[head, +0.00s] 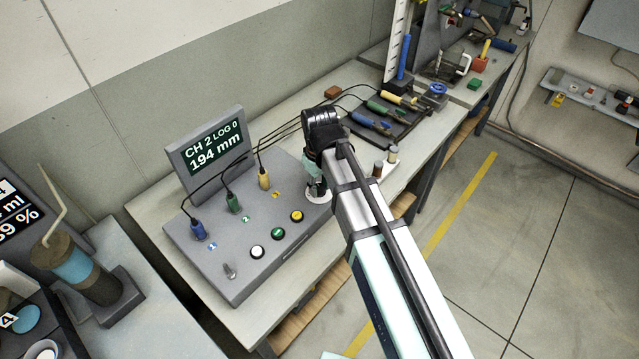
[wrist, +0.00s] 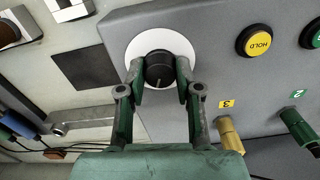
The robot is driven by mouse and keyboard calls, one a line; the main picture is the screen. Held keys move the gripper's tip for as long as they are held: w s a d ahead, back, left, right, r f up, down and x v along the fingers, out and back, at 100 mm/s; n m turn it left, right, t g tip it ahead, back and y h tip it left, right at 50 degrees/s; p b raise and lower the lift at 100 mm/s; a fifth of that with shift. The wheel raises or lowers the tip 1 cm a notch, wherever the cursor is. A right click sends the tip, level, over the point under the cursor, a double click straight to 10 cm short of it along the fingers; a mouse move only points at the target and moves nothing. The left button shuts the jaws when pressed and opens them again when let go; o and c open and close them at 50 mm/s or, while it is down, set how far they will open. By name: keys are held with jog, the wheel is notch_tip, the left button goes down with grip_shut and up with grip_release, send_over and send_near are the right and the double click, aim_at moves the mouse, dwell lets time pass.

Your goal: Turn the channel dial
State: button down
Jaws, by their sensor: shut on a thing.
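The channel dial (wrist: 159,66) is a round black knob with a pale pointer mark, set on a white disc (wrist: 143,44) on the grey console face. My gripper (wrist: 161,76) is shut on the dial, one finger on each side of it. In the head view, my gripper (head: 317,187) is at the right end of the grey console (head: 212,279); the dial is mostly hidden there, with part of the white disc showing. The console screen (head: 212,146) reads CH 2, LOG 0, 194 mm.
Blue (head: 198,230), green (head: 233,203) and yellow (head: 264,181) plugs with black cables stand on the console. White (head: 257,252), green (head: 278,233) and yellow HOLD (head: 297,216) buttons and a toggle switch (head: 230,271) line its front. A tool tray (head: 385,127) lies behind my arm.

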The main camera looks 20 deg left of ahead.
aim_at(319, 187)
jog(key=m, duration=0.3)
jog(key=shift+m, duration=0.3)
jog(key=shift+m+p, duration=0.3)
jog(key=shift+m, duration=1.5)
jog(key=c, duration=0.8)
grip_release()
notch_tip(319, 187, up, 12)
jog(key=shift+f, duration=0.1)
